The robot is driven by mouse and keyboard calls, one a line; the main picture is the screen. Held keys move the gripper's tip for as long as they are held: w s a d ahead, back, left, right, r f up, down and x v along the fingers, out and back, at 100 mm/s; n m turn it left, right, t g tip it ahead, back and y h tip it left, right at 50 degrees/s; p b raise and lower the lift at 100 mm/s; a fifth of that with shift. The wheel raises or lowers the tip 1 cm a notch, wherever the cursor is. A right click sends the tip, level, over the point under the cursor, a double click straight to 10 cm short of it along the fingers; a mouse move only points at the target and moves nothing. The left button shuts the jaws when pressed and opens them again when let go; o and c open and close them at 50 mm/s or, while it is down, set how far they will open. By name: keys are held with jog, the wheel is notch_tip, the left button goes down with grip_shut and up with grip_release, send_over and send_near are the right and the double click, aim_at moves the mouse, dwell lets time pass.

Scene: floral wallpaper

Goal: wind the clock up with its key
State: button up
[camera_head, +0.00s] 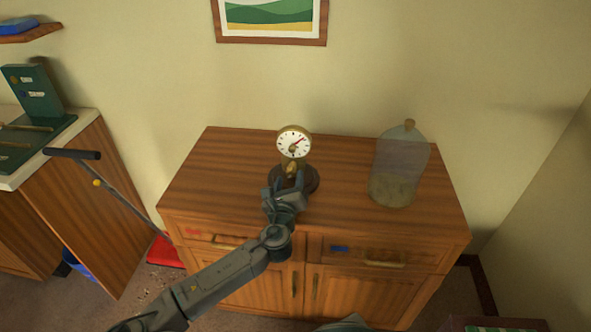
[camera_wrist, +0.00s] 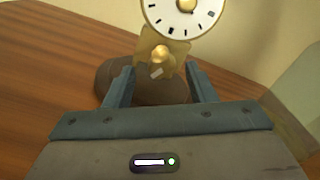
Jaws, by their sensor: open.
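The clock (camera_head: 294,142) has a round white face with black marks and a red hand, on a dark round base (camera_head: 312,182), on top of the wooden cabinet. Its face also shows at the top of the wrist view (camera_wrist: 186,14), partly cut off. A brass key (camera_wrist: 160,54) sits on the clock's front below the face. My gripper (camera_wrist: 155,82) is in front of the clock, with its two fingers apart and nothing clearly held between them. The key appears just beyond and between the fingertips; I cannot tell whether they touch it.
The clock stands on the wooden cabinet (camera_head: 225,165), which has drawers and doors in front. A translucent corked jar (camera_head: 398,170) stands to the right of the clock. The cabinet top left of the clock is clear. A counter with a green device (camera_head: 35,90) is at far left.

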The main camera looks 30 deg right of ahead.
jog(key=shift+x, duration=1.3)
jog(key=shift+s+d, duration=0.1)
jog(key=c, duration=1)
jog(key=shift+m, duration=0.3)
